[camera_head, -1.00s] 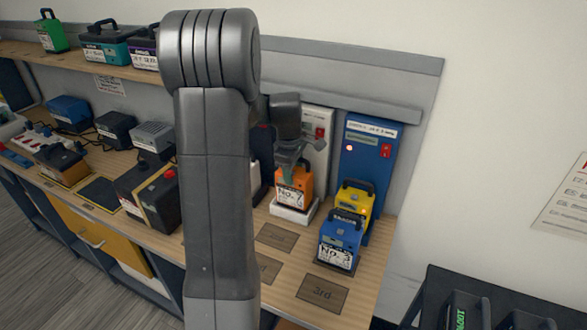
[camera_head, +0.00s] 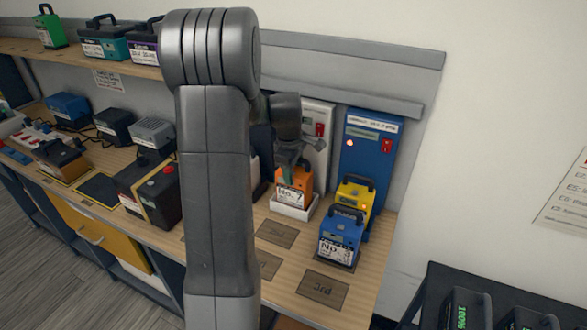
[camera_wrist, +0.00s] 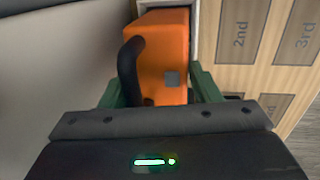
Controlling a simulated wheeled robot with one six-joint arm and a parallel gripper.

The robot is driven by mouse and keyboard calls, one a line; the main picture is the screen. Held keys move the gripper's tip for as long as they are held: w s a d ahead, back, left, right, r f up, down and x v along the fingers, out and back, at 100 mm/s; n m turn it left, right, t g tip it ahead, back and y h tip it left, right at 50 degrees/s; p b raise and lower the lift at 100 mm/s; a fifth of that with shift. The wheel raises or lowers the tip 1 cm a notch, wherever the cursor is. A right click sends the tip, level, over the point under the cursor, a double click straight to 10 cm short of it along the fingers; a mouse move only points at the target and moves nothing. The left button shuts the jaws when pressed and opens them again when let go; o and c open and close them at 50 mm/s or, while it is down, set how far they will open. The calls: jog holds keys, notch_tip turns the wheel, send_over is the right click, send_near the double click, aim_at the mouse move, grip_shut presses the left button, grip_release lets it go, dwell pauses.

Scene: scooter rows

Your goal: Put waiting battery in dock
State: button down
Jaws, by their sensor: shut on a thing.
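An orange battery marked No. 7 (camera_head: 303,181) stands upright at the white dock (camera_head: 291,214), its lower edge hidden behind the dock's front rim. I cannot tell whether it is fully seated. My gripper (camera_head: 290,167) is shut on the orange battery from above. In the wrist view the orange battery (camera_wrist: 165,55) and its black handle show between my green fingers (camera_wrist: 160,92). A yellow battery (camera_head: 354,194) stands at the blue dock (camera_head: 366,155). A blue battery marked No. 3 (camera_head: 341,232) stands in front of it on the bench.
Floor pads lie bare on the bench, including the 3rd pad (camera_head: 322,289) and the 2nd pad (camera_wrist: 238,30). A black-red box (camera_head: 150,190) stands left of my arm. A shelf (camera_head: 85,60) with batteries runs above. A dark rack (camera_head: 480,300) is at lower right.

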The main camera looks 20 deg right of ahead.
jog(key=shift+f, duration=0.15)
jog(key=shift+c, duration=2)
grip_release()
jog(key=shift+f, duration=0.1)
jog(key=s+a+r+p, duration=0.1)
jog(key=r+p, duration=0.2)
jog(key=r, duration=0.8)
jog(key=s+a+r+p, duration=0.1)
jog(key=a+r+p, duration=0.1)
jog(key=r, duration=0.9)
jog(key=shift+s+r+p, duration=0.35)
jog(key=shift+p, duration=0.5)
